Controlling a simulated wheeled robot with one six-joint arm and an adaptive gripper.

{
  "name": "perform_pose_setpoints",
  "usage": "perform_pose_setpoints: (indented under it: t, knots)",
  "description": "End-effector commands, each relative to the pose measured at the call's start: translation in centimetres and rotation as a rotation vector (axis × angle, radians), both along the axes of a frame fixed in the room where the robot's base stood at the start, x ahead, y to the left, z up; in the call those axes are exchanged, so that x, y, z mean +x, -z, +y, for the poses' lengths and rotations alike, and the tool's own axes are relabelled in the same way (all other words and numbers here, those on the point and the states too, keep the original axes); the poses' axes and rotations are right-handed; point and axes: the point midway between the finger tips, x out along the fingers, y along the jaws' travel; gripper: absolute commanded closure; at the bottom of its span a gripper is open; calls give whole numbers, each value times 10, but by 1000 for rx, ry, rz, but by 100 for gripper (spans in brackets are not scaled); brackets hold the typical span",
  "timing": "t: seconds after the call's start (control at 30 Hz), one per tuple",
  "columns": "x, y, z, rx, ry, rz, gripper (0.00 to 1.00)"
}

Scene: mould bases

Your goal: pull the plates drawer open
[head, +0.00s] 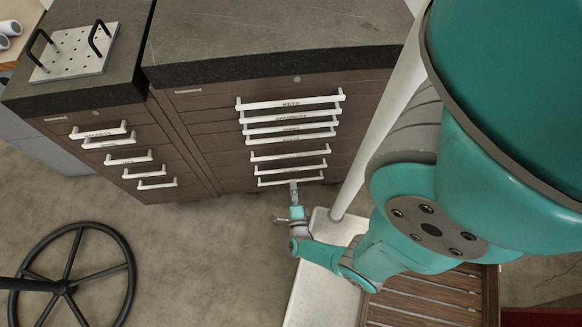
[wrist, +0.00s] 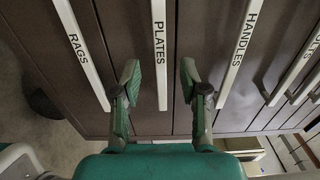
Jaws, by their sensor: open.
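The plates drawer handle (wrist: 161,62) is a white bar labelled PLATES in the wrist view. It runs up the picture between my two open fingers, with a gap on both sides, and I see no contact. My gripper (wrist: 160,78) holds nothing. In the head view my gripper (head: 293,190) is at the lowest handles of the wider brown cabinet (head: 210,135). The labels down there are too small to read. The plates drawer front looks flush with its neighbours. The far end of its handle is out of the wrist view.
The RAGS handle (wrist: 84,55) lies left of my fingers and the HANDLES handle (wrist: 240,55) lies right, both close. A narrower cabinet (head: 75,150) stands at left with a perforated plate (head: 75,55) on top. A black wheel (head: 70,280) is at lower left. Open floor lies between.

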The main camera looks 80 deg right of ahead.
Motion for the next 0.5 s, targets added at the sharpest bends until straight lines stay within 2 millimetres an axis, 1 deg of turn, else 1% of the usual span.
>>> perform_pose_setpoints:
  t: [0.37,0.5]
  knots:
    - [11,0,-31,0,4,3,56]
    - [17,0,-45,0,4,3,56]
